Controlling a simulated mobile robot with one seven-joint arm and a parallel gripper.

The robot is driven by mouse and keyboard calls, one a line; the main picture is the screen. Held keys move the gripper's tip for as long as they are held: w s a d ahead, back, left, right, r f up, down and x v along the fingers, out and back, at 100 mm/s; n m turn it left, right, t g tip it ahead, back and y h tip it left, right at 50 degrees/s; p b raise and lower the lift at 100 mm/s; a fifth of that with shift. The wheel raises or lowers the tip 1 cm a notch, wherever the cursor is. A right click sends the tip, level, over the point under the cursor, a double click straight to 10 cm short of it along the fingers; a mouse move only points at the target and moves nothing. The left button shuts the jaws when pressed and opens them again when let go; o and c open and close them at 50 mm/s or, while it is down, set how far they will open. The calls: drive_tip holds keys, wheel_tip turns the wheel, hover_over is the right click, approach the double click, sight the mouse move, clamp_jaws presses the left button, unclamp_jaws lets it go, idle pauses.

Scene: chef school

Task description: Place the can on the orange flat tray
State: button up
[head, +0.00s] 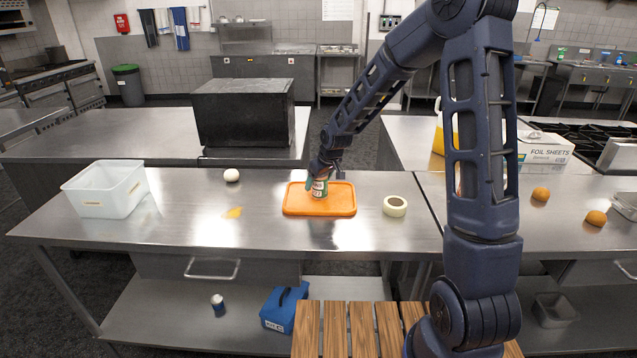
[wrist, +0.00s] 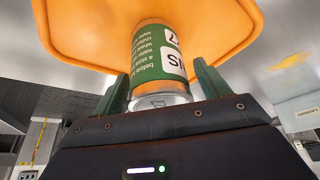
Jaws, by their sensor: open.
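The can (head: 320,188), with a green and white label, stands upright on the orange flat tray (head: 296,207) in the head view. In the wrist view the can (wrist: 158,60) sits between the two green fingers, with the orange tray (wrist: 75,30) behind it. My gripper (wrist: 160,85) is open around the can, with a finger on each side. In the head view my gripper (head: 318,178) is at the can and hides part of it.
A roll of tape (head: 395,206) lies right of the tray. A white ball-like item (head: 231,175) and a white plastic bin (head: 105,189) are to the left. A large dark box (head: 243,113) stands on the counter behind. The steel counter left of the tray is mostly clear.

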drive_tip(key=v, duration=1.2)
drive_tip(key=s+d+r+m+t+h, duration=0.1)
drive_tip(key=s+d+r+m, duration=0.1)
drive_tip(key=s+d+r, duration=0.45)
drive_tip(key=s+d+r+m+h, duration=0.15)
drive_tip(key=s+d, duration=0.25)
drive_tip(key=d, duration=0.5)
drive_tip(key=s+d+r+m, duration=0.1)
drive_tip(key=s+d+m, duration=0.1)
drive_tip(key=s+d, duration=0.4)
drive_tip(key=s+d+r+m, duration=0.2)
drive_tip(key=s+d, duration=0.4)
drive_tip(key=s, duration=0.4)
drive_tip(key=shift+s+d+m+h, duration=0.15)
drive_tip(key=shift+s+m+h, duration=0.2)
drive_tip(key=shift+m, duration=0.4)
